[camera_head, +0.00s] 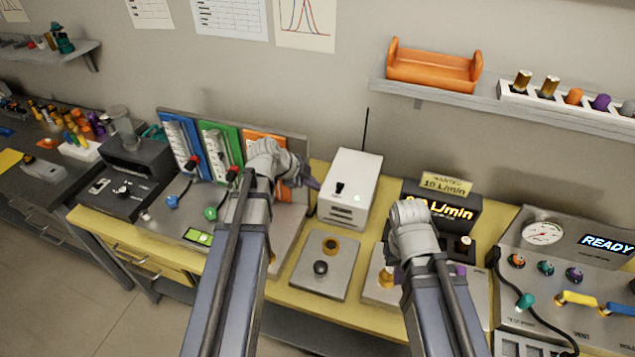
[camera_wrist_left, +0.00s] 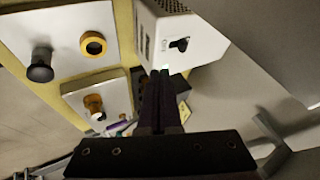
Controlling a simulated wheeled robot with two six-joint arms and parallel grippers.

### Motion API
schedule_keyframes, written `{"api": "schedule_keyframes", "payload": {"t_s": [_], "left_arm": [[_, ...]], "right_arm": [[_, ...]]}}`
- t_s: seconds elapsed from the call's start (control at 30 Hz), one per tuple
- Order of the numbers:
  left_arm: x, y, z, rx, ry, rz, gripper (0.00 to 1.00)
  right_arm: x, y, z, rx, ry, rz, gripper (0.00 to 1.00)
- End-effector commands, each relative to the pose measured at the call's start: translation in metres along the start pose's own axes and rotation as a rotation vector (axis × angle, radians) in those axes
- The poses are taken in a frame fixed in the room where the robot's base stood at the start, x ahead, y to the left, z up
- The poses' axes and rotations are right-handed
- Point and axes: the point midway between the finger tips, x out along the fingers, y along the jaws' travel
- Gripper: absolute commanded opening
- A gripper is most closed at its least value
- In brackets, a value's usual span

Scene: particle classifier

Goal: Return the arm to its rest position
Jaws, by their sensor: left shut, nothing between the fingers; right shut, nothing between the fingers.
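My left arm reaches up from the bottom of the head view. Its gripper (camera_head: 312,183) is shut and empty, pointing right in the air, between the panel with coloured columns and the white box (camera_head: 350,188). In the left wrist view the two dark fingers (camera_wrist_left: 159,88) lie together with nothing between them, beside the white box (camera_wrist_left: 180,42). My right arm stands to the right in the head view. Its gripper (camera_head: 399,276) is mostly hidden behind the wrist, over the plate under the flow display; it is shut and empty.
A plate with a black knob and brass ring (camera_head: 325,264) lies on the yellow bench. The lit flow display (camera_head: 442,207) stands behind my right wrist. A grey console reading READY (camera_head: 606,244) is at right. A shelf with an orange tray (camera_head: 433,73) hangs above.

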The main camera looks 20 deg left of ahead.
Motion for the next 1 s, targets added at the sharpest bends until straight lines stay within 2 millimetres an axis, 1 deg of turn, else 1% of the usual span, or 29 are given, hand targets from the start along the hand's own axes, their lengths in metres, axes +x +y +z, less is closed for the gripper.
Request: {"api": "schedule_keyframes", "payload": {"t_s": [0.37,0.47,0.57,0.67,0.7,0.77,0.9,1.0], "left_arm": [[0.001,0.001,0.000,-0.001,0.000,0.001,0.00],[0.004,0.008,-0.008,-0.030,-0.007,0.024,0.00],[0.013,0.029,-0.028,-0.119,-0.032,0.088,0.00],[0.022,0.062,-0.053,-0.261,-0.099,0.174,0.00],[0.025,0.076,-0.062,-0.324,-0.137,0.205,0.00],[0.028,0.097,-0.075,-0.419,-0.201,0.242,0.00],[0.028,0.143,-0.099,-0.636,-0.377,0.279,0.00],[0.024,0.170,-0.110,-0.778,-0.506,0.260,0.00]], "right_arm": [[0.001,0.000,0.000,0.000,0.000,0.000,0.00],[0.001,0.000,0.000,0.000,0.000,0.000,0.00],[0.001,0.000,0.000,0.000,0.000,0.000,0.00],[0.001,0.000,0.000,0.000,0.000,0.000,0.00],[0.001,0.000,0.000,0.000,0.000,0.000,0.00],[0.002,0.000,0.000,0.000,0.000,0.000,0.00],[0.002,0.000,0.000,0.000,0.000,0.000,0.00],[0.002,0.000,0.000,0.000,0.000,0.000,0.00]]}}
